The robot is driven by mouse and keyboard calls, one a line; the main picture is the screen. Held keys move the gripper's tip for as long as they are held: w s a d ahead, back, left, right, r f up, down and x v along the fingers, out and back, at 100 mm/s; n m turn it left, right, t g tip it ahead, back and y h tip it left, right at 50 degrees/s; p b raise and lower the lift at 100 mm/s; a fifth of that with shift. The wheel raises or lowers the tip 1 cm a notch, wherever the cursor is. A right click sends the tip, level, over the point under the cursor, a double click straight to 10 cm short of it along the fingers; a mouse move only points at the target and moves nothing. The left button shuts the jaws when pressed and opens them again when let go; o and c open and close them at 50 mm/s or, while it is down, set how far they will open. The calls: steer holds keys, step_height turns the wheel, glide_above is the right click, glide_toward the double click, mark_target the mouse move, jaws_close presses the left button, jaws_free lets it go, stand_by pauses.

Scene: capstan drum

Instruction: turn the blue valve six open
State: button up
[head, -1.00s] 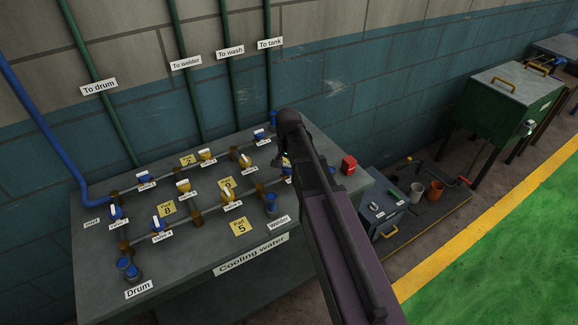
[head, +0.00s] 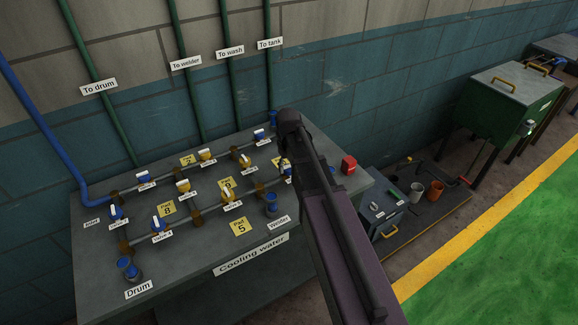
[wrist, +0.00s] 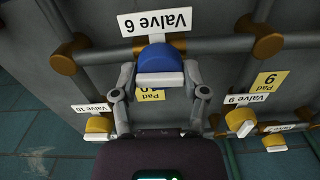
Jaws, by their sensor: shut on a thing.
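The blue valve 6 (wrist: 160,58) sits on a grey pipe under its white "Valve 6" label (wrist: 155,21) in the wrist view. Its white handle bar (wrist: 160,79) lies about level in the picture, roughly along the pipe. My gripper (wrist: 160,74) is shut on the valve, one finger on each side. In the head view my gripper (head: 287,150) is over the right end of the cooling water panel (head: 200,262), and my arm hides most of the valve there.
Yellow valve 9 (wrist: 240,122) and yellow valve 10 (wrist: 99,124) stand close on either side. A yellow pad card (wrist: 151,95) lies by the gripper. A red box (head: 348,165) stands at the panel's right edge. The wall with green pipes is behind.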

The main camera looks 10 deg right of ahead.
steer(key=shift+n, duration=0.4)
steer(key=o, duration=1.2)
steer(key=shift+c, duration=0.2)
steer(key=s+m, duration=0.3)
steer(key=s, duration=1.3)
steer(key=shift+m, duration=0.4)
steer(key=shift+d, duration=0.1)
